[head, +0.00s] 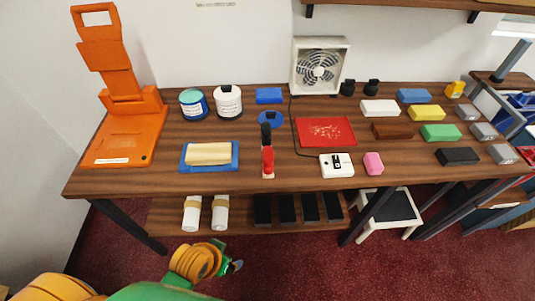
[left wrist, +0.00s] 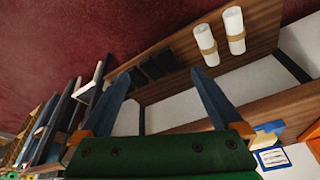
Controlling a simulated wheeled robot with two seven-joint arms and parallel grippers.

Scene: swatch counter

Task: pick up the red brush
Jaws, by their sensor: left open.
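The red brush (head: 267,158) stands near the front edge of the wooden counter in the head view, left of its middle, with a pale part at its base. A similar black-handled item (head: 266,135) is right behind it. My left gripper (head: 233,266) is in front of the counter and below its top, well apart from the brush. In the left wrist view its two blue-grey fingers (left wrist: 160,76) are spread with nothing between them. I cannot make out the red brush in the left wrist view. My right gripper is not in view.
A blue tray (head: 236,167) with a tan block lies left of the brush; a white device (head: 336,165) and red mat (head: 301,123) lie right. The counter's front edge and lower shelf (head: 164,218), with white rolls (head: 220,213) and black items, lie near my left gripper.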

